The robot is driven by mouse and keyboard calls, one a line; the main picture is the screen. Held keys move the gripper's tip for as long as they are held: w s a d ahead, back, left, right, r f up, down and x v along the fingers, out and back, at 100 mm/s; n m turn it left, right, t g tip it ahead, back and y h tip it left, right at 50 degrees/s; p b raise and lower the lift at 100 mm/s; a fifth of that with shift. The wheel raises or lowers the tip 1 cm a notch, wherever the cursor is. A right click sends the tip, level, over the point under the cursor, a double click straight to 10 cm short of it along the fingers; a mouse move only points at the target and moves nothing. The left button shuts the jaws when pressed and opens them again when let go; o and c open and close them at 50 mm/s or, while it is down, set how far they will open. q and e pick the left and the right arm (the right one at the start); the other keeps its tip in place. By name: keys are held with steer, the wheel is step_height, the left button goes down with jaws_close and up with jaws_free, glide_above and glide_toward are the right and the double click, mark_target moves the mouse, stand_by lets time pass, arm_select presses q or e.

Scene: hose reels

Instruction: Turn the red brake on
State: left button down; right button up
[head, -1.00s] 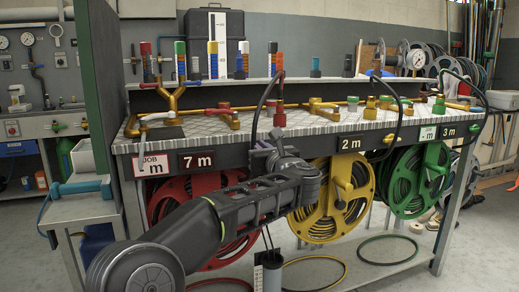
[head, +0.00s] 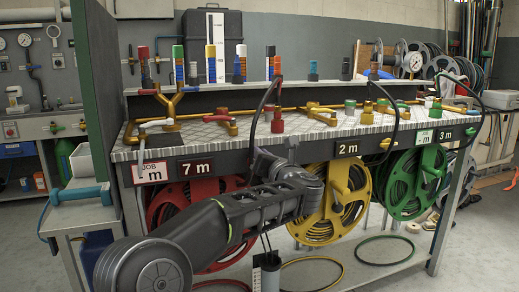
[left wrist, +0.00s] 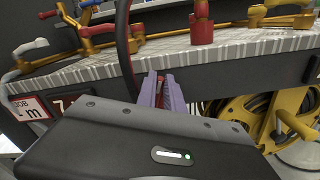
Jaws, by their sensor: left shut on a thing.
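The red reel (head: 196,187) hangs under the bench at the left. My left arm crosses in front and hides its hub and much of its face. My left gripper (head: 262,158) is at the front edge of the bench, at the upper right of the red reel. In the left wrist view the purple fingers of my left gripper (left wrist: 165,88) are close together, with a little red between them. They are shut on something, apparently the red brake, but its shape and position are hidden. My right gripper is not in view.
A black hose (left wrist: 124,50) comes down just left of the fingers. The bench top (head: 300,128) carries brass pipes and a red valve (head: 277,122). A yellow reel (head: 313,230) and a green reel (head: 396,185) hang to the right, each with its own lever.

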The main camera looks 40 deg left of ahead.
arm_select(q)
steer(key=shift+w+d+f+m+p, duration=0.15)
steer(key=shift+f+m+p, duration=0.4)
steer(key=shift+m+p, duration=1.35)
steer(key=shift+w+f+m+p, duration=0.25)
steer(key=shift+f+m+p, duration=0.7)
steer(key=shift+m, duration=1.7)
steer(key=shift+w+d+f+m+p, duration=0.1)
steer(key=shift+w+f+m+p, duration=0.1)
steer(key=shift+m+p, duration=1.85)
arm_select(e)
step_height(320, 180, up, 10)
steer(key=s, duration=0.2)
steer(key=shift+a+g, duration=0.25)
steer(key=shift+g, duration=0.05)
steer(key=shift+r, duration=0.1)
arm_select(q)
steer(key=c, duration=1.4)
jaws_free()
steer(key=shift+s+a+r, duration=0.1)
steer(key=shift+s, duration=0.05)
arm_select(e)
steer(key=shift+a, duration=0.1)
arm_select(q)
steer(key=shift+r, duration=0.1)
steer(key=shift+d, duration=0.25)
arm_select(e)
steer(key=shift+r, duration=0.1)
